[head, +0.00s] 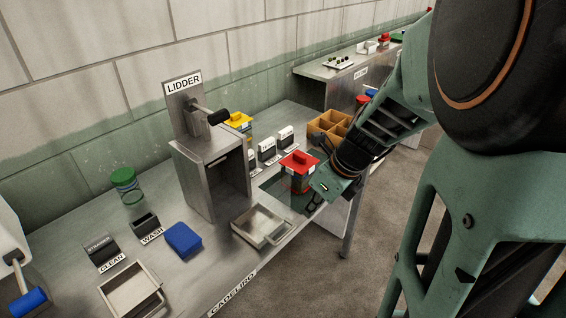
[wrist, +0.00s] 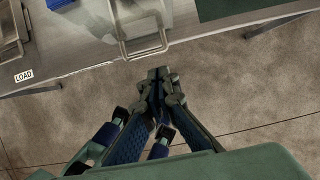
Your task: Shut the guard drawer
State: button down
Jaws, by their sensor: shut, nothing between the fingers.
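A metal drawer (head: 262,226) sticks out at the front of the grey LIDDER cabinet (head: 205,190), over the bench top. I take it for the guard drawer; it stands open. In the wrist view the drawer (wrist: 140,15) is at the top, with its looped handle at the near end. My gripper (head: 313,204) is to the right of the drawer in the head view. In the wrist view my gripper (wrist: 158,76) has its fingertips together, just below the handle in the picture. It holds nothing. I cannot tell whether it touches the handle.
A red-lidded container (head: 298,172) stands close behind my gripper. A blue block (head: 183,240) and another metal tray (head: 132,290) lie left on the bench. A wooden divided box (head: 328,127) is behind my arm. Floor (wrist: 250,85) is clear in front of the bench.

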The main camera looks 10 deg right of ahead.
aim_at(282, 221)
jog(key=w+a+f+b, duration=0.1)
jog(key=f+b, duration=0.1)
jog(key=w+a+f+b, duration=0.1)
jog(key=w+f+b, duration=0.1)
jog(key=w+a+f+b, duration=0.1)
jog(key=w+f+b, duration=0.1)
jog(key=shift+a+f, duration=0.25)
jog(key=shift+f, duration=0.1)
jog(key=shift+w+a, duration=0.2)
jog(key=shift+w, duration=0.05)
jog(key=shift+w+a+r, duration=0.1)
